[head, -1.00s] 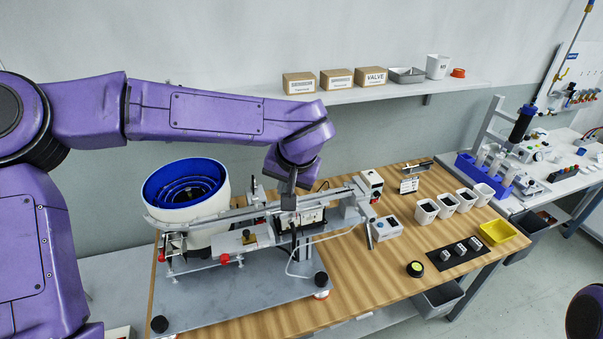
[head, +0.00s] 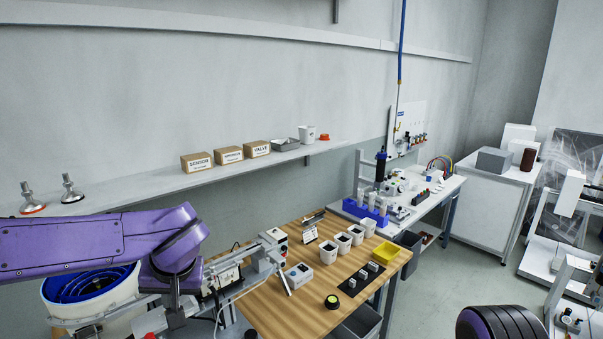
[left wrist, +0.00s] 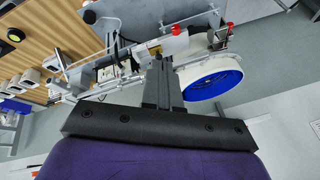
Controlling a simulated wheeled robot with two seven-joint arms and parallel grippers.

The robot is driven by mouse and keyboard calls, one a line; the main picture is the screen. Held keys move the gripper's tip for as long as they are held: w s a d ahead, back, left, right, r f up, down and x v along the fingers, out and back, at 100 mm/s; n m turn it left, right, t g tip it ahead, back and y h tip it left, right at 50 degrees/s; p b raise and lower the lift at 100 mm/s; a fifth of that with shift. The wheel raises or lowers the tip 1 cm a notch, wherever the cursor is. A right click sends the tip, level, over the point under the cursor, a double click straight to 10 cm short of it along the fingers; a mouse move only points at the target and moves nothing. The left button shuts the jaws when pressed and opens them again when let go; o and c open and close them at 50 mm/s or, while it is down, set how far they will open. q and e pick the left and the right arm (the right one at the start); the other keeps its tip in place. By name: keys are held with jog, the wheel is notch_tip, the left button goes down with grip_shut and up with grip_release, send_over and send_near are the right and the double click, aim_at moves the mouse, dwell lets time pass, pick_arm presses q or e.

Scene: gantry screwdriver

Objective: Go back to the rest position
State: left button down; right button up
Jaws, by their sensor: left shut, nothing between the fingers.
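My left arm comes in from the left in the head view, and its gripper (head: 177,308) hangs over the feeder machine on the bench, just right of the white bowl feeder with a blue inside (head: 128,293). In the left wrist view the two fingers (left wrist: 157,62) are together with nothing between them. They point toward the feeder's metal rail, and I cannot tell whether they touch it. The bowl (left wrist: 196,84) is beside the fingers there. My right gripper is out of view; only a rounded purple part of me shows at the lower right of the head view.
The wooden bench (head: 268,310) holds several white cups, a yellow tray (head: 385,252), a black mat (head: 353,286) and a yellow-black button (head: 332,301). A wall shelf (head: 233,165) carries boxes. A second workbench stands behind. Open floor (head: 455,265) lies to the right.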

pick_arm(q)
jog(key=w+a+f+n+t+y+b, duration=0.25)
jog(key=f+n+t, duration=0.25)
jog(key=f+n, duration=0.7)
jog(key=s+f+m+h+b, duration=0.1)
jog(key=s+f+m+b, duration=0.15)
jog(key=f, duration=0.65)
jog(key=s+f+m+h+b, duration=0.1)
jog(key=s+f, duration=0.2)
jog(key=f, duration=0.6)
jog(key=s+a+f+m+g+b, duration=0.2)
jog(key=s+f+b, duration=0.1)
jog(key=s+f, duration=0.7)
jog(key=s+a+f+m+g+h+b, duration=0.1)
jog(key=s+a+f+m+g+b, duration=0.1)
jog(key=s+f, duration=0.9)
jog(key=s+g+b, duration=0.1)
jog(key=s, duration=0.3)
jog(key=shift+f, duration=0.25)
